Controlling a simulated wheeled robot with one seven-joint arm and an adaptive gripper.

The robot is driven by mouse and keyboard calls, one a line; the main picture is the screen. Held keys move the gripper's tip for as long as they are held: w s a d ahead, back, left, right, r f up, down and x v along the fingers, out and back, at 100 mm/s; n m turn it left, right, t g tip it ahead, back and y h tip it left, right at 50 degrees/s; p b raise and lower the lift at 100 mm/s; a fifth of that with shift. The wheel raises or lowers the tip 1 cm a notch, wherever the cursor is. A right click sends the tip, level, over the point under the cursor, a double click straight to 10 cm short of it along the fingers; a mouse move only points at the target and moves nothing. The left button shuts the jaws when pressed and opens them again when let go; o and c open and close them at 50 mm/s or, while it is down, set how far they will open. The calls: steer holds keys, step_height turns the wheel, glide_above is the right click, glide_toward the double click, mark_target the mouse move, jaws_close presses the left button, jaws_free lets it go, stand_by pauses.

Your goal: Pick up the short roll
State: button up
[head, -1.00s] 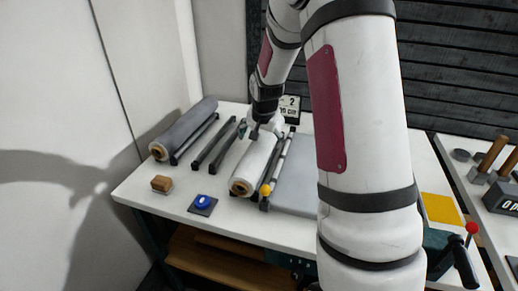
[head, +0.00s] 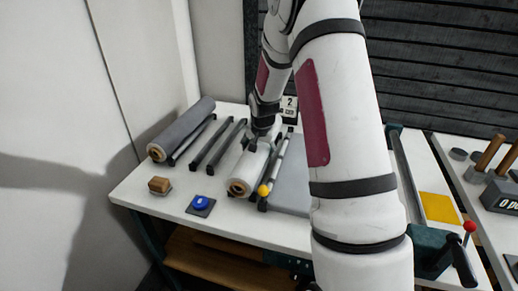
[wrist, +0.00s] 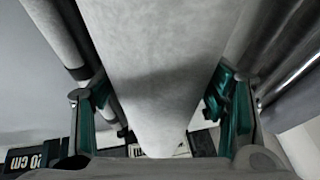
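A pale grey-white roll (head: 246,168) with a brown core end facing the front lies on the white table in the head view. My gripper (head: 262,138) is over the far part of this roll, hiding its far end. In the wrist view the pale roll (wrist: 155,60) runs between the two green-padded fingers of my gripper (wrist: 160,98), one on each side. The fingers are apart, and narrow gaps seem to show beside the roll. A darker grey roll (head: 182,128) lies at the left of the table and looks longer than the visible part of the pale one.
Dark rails (head: 218,146) lie between the rolls. A rail with a yellow knob (head: 264,190) runs close right of the pale roll. A wooden block (head: 159,185) and a blue button (head: 201,203) sit near the front edge. A number sign (head: 290,106) stands behind.

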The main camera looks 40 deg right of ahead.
steer(key=c, duration=0.8)
steer(key=shift+o, duration=0.2)
steer(key=shift+r, duration=0.15)
